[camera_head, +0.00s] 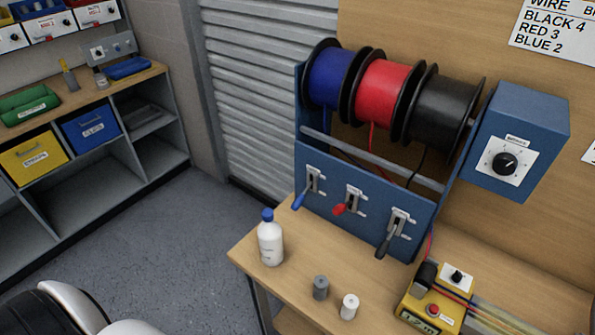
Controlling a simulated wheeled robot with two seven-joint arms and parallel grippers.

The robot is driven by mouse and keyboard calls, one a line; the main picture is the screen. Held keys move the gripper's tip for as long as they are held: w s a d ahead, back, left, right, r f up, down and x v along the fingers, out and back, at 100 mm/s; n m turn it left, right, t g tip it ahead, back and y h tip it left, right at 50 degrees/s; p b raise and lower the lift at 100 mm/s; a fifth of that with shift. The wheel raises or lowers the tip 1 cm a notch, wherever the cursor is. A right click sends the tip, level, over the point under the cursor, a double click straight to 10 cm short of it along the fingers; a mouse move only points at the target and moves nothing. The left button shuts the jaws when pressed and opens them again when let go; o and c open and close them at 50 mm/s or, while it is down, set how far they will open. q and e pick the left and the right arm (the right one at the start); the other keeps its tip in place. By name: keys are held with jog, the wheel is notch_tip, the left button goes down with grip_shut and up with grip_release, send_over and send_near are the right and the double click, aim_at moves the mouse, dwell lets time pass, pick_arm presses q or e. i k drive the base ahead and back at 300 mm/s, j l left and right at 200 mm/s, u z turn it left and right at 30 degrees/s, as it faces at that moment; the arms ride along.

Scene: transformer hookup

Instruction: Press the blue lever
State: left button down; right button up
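The blue lever (299,200) is the leftmost of three levers on the blue front panel of the wire spool rack. Its blue handle points down and to the left. The red lever (341,209) is in the middle and the black lever (384,245) is at the right. Blue (328,78), red (383,90) and black (440,108) wire spools sit above the panel. Neither of my grippers shows in this view.
Grey (320,288) and white (349,306) small cylinders stand nearer. A yellow device (434,304) sits at right. A blue dial box (519,140) is beside the spools. Floor at left is clear.

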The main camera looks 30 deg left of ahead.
aim_at(298, 202)
jog(key=i+j, duration=0.15)
jog(key=j, duration=0.15)
jog(key=i+j, duration=0.1)
jog(key=j, duration=0.25)
jog(key=i+j, duration=0.15)
jog(key=j, duration=0.15)
jog(key=i+j, duration=0.15)
jog(key=j, duration=0.15)
